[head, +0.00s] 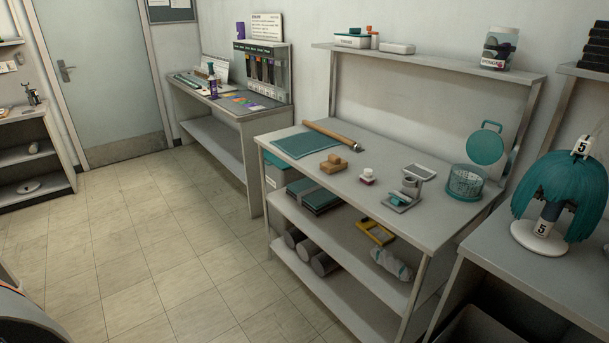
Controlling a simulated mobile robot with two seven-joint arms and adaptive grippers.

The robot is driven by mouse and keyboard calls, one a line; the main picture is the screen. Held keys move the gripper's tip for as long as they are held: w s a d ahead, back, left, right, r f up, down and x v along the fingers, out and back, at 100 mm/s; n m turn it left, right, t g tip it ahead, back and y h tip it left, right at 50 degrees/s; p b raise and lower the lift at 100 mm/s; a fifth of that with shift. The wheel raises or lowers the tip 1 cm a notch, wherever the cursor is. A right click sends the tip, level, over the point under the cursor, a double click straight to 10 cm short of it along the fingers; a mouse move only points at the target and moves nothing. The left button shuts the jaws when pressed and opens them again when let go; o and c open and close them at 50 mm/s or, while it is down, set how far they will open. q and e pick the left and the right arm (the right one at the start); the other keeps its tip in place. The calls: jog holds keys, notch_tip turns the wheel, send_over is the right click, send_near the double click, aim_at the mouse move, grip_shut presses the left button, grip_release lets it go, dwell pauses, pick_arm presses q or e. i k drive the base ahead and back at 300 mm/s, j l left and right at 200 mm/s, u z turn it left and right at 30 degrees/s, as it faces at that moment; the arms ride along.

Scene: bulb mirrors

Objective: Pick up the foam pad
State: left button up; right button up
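A flat teal rectangular pad (306,145) lies on the top of the middle workbench, at its left end. It may be the foam pad, but its material cannot be told from here. A second teal item (311,196), dark and flat with a grey band, lies on the shelf below.

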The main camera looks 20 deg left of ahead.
aim_at(367, 178)
jog(key=u, duration=0.35)
jog(key=i+j+z, duration=0.1)
jog(key=z, duration=0.3)
jog(key=j+z, duration=0.3)
jog(key=z, duration=0.15)
jog(key=i+j+z, duration=0.1)
jog(key=j+z, duration=0.15)
jog(key=z, duration=0.15)
jog(key=k+j+z, duration=0.1)
jog(key=j+z, duration=0.35)
jog(key=j, duration=1)
jog(key=k+j+z, duration=0.15)
jog(key=j, duration=0.35)
